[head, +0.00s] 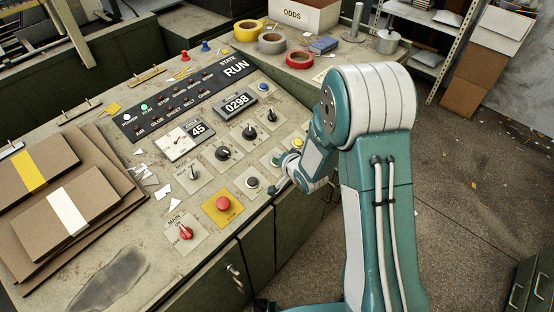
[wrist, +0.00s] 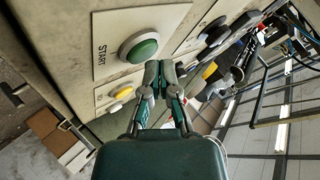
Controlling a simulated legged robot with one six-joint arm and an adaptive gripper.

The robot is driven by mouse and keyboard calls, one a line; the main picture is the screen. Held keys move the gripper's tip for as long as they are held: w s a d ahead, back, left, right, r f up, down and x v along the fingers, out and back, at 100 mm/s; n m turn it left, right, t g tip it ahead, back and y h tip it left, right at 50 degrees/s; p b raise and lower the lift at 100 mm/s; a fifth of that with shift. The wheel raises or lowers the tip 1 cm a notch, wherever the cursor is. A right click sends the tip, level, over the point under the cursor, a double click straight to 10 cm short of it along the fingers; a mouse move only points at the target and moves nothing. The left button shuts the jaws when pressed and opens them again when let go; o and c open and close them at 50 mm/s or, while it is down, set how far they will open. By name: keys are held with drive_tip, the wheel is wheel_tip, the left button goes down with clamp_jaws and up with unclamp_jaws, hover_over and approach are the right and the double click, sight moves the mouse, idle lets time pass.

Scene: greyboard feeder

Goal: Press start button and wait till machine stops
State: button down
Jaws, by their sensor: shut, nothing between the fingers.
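The green START button (wrist: 138,48) sits in a pale plate on the panel in the wrist view. In the head view my gripper (head: 281,181) is low over the panel's right edge. The machine's display board (head: 190,95) reads RUN, with a white and a green lamp lit. A counter (head: 237,104) reads 0298.
A red button (head: 222,203) on a yellow plate, a dark round button (head: 252,182), a yellow button (head: 297,142) and a red MAIN knob (head: 186,232) are nearby. Greyboard stacks (head: 68,207) lie at left. Tape rolls and an ODDS box (head: 304,16) stand behind.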

drive_tip(key=shift+r, duration=0.4)
drive_tip(key=shift+s+d+r, duration=0.15)
drive_tip(key=shift+r, duration=0.65)
drive_tip(key=shift+s+d+r, duration=0.2)
drive_tip(key=shift+r, duration=0.6)
drive_tip(key=shift+s+d+r, duration=0.15)
drive_tip(key=shift+r, duration=0.65)
drive_tip(key=shift+r, duration=0.1)
